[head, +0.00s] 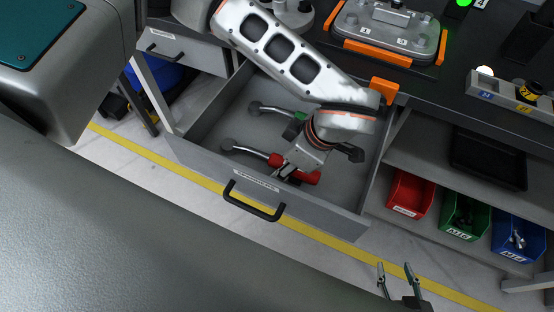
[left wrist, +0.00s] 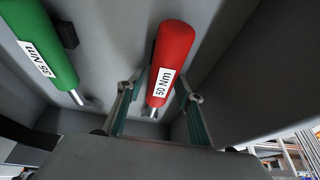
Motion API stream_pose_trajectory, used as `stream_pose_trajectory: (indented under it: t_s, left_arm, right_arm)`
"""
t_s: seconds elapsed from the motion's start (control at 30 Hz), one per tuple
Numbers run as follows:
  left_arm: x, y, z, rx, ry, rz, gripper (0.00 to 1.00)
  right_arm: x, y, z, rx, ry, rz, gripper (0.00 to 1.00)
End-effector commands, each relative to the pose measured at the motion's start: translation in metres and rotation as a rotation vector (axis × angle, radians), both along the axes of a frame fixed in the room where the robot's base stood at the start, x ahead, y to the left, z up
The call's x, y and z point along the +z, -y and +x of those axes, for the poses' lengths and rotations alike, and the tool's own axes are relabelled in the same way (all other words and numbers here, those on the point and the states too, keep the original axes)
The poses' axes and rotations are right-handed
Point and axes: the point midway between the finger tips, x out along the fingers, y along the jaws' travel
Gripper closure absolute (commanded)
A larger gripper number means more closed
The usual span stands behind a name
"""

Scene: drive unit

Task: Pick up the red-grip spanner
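The red-grip spanner (head: 307,178) lies in the open drawer (head: 190,156), its grey head to the left. Its grip, labelled 50 Nm, also shows in the left wrist view (left wrist: 173,52). My left gripper (head: 286,176) reaches down over it, hiding part of the grip. In the left wrist view the left fingers (left wrist: 158,92) are apart, one on each side of the spanner near the grip's end, with visible gaps. My right gripper (head: 395,268) is open and empty at the bottom of the head view, outside the drawer.
The drawer walls and black handle (head: 253,202) are close. Red (head: 408,195), green (head: 465,218) and blue (head: 518,237) bins stand on the right shelf.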

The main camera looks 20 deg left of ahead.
Motion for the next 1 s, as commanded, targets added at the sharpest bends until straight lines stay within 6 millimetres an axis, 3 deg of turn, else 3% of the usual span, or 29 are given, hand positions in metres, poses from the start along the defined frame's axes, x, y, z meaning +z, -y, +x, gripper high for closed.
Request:
stream_pose_trajectory:
  t_s: [0.03, 0.1, 0.47, 0.63, 0.87, 1.0]
  left_arm:
    - [0.000, 0.000, 0.000, 0.000, 0.000, 0.000, 0.81]
    - [0.000, 0.000, 0.000, 0.000, 0.000, 0.000, 1.00]
    - [0.002, 0.000, 0.000, 0.001, 0.000, 0.000, 1.00]
    - [0.012, 0.000, 0.001, 0.001, 0.003, 0.000, 1.00]
    - [0.051, 0.000, 0.002, 0.002, 0.008, -0.001, 1.00]
    - [0.089, 0.000, 0.002, 0.003, 0.012, -0.001, 1.00]
  right_arm:
    - [0.000, 0.000, 0.000, 0.000, 0.001, 0.001, 0.60]
    - [0.000, 0.000, 0.000, -0.001, 0.001, 0.001, 0.60]
    - [0.001, 0.000, 0.001, -0.002, 0.002, 0.002, 0.60]
    - [0.004, 0.000, 0.003, -0.002, 0.007, 0.002, 0.60]
    - [0.013, -0.001, 0.007, -0.004, 0.018, 0.007, 0.60]
    - [0.019, -0.002, 0.009, -0.005, 0.024, 0.013, 0.60]
